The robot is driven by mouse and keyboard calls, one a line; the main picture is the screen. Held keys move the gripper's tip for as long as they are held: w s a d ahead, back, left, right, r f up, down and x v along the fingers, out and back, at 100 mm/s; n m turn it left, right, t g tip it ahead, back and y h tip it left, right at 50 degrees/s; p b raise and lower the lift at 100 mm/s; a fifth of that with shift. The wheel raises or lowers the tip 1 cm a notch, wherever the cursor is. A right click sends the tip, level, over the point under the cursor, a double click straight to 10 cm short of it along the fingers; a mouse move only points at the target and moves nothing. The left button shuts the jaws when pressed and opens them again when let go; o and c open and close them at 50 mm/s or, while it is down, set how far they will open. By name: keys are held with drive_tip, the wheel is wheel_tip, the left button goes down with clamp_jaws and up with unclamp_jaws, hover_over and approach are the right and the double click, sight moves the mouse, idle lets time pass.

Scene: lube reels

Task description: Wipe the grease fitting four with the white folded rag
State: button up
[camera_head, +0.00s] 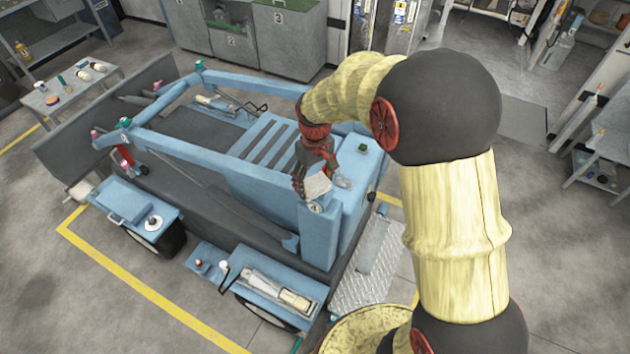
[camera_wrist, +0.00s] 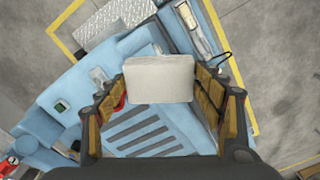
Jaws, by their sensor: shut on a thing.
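My gripper (camera_wrist: 160,92) is shut on the white folded rag (camera_wrist: 158,79), which sits between its two padded fingers. In the head view, my gripper (camera_head: 311,176) points down over the near right part of the blue machine (camera_head: 200,150), with the rag (camera_head: 318,185) at its tip. I cannot tell whether the rag touches the machine. A small round pale fitting or gauge (camera_head: 316,207) shows just below the rag. Capped fittings stand on the machine, among them a red one (camera_head: 123,165) and a teal one (camera_head: 199,66). I cannot read which is number four.
A crumpled clear item (camera_head: 343,181) and a dark green-topped part (camera_head: 362,148) are on the blue block beside my gripper. A metal tread plate (camera_head: 362,268) lies to the right. A side table (camera_head: 70,88) with bottles stands at the left. Grey floor (camera_head: 60,300) is open in front.

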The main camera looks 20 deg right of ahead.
drive_tip(key=shift+f+b, duration=0.4)
drive_tip(key=shift+f, duration=0.15)
idle(0.4)
drive_tip(key=shift+s+d+r, duration=0.1)
drive_tip(key=shift+s+d, duration=0.35)
drive_tip(key=shift+w+a, duration=0.15)
idle(0.4)
drive_tip(key=shift+w+a, duration=0.75)
drive_tip(key=shift+s+d, duration=0.1)
drive_tip(key=shift+s+d+f, duration=0.3)
drive_tip(key=shift+s+d, duration=0.45)
drive_tip(key=shift+s, duration=0.15)
